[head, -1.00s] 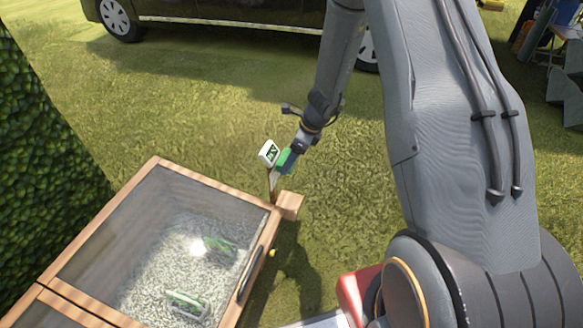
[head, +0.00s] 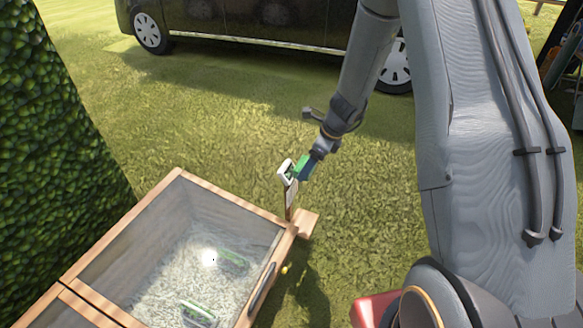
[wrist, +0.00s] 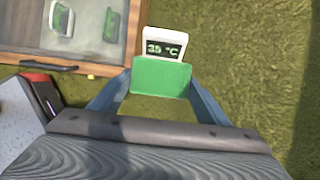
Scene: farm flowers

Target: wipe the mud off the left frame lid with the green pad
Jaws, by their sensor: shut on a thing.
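The green pad (head: 302,166) is between the fingers of my gripper (head: 307,169), beside the frame's right back corner. In the wrist view the pad (wrist: 161,77) sits between both fingers (wrist: 158,88), which are shut on it. The cold frame's glazed lid (head: 105,232) has a wooden border and lies at lower left. Another wooden-edged section (head: 62,310) is partly visible at the lower left edge. I cannot make out mud on the visible glass. My gripper is above and outside the lid, apart from it.
A white thermometer (wrist: 164,46) reading 35 °C stands right by the pad, on a stake at the frame's corner; I cannot tell if they touch. A dark handle (head: 263,290) is on the frame's front. A hedge (head: 60,130) is left, a van (head: 250,25) behind. Grass lies open between.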

